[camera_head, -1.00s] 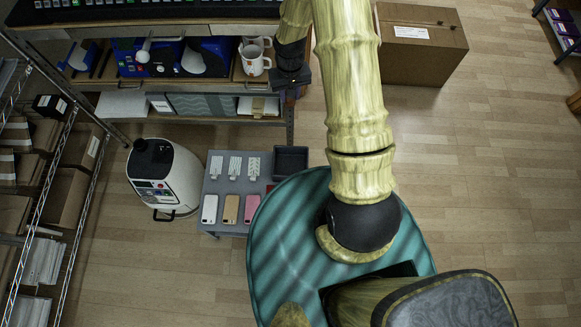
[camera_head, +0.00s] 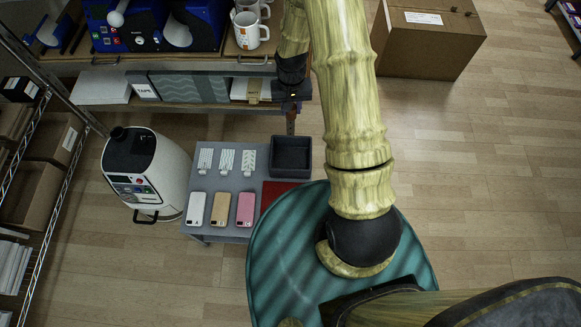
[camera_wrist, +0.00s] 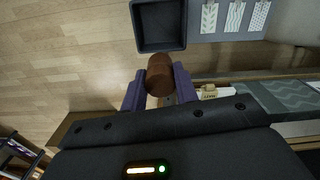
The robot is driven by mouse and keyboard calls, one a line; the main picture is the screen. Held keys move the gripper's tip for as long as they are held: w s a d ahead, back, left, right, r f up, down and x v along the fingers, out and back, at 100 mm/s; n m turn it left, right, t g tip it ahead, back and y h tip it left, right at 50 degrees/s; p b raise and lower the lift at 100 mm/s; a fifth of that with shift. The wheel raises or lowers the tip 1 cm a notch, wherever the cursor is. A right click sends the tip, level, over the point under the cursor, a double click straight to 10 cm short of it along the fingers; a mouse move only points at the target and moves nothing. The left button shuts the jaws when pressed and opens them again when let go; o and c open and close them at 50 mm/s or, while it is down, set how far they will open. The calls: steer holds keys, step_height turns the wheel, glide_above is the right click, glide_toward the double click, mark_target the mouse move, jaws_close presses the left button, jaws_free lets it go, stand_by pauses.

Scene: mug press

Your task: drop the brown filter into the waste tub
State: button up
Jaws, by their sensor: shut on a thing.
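The brown filter (camera_wrist: 159,75) is a small dark-brown cylinder, seen in the wrist view between the two purple fingers of my gripper (camera_wrist: 158,88). My gripper is shut on it and holds it up. The dark grey open tub (camera_wrist: 160,26), which looks like the waste tub, lies just beyond the filter in the wrist view and looks empty. In the head view the tub (camera_head: 291,156) stands at the back right corner of a small grey table.
The grey table (camera_head: 228,172) also bears several phones and patterned cards, with a red patch (camera_head: 278,193) near the tub. A workbench (camera_head: 190,62) with mugs (camera_head: 249,32) stands behind. A white rounded machine (camera_head: 147,172) stands left, a cardboard box (camera_head: 428,38) at back right. Floor at right is clear.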

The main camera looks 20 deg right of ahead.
steer(key=m+b, duration=0.2)
steer(key=b, duration=1.6)
glide_above(291, 161)
step_height(291, 161, down, 19)
step_height(291, 161, down, 6)
steer(key=b, duration=0.2)
steer(key=shift+f, duration=0.15)
steer(key=shift+f+b, duration=0.7)
steer(key=shift+f, duration=1.1)
steer(key=shift+f, duration=0.6)
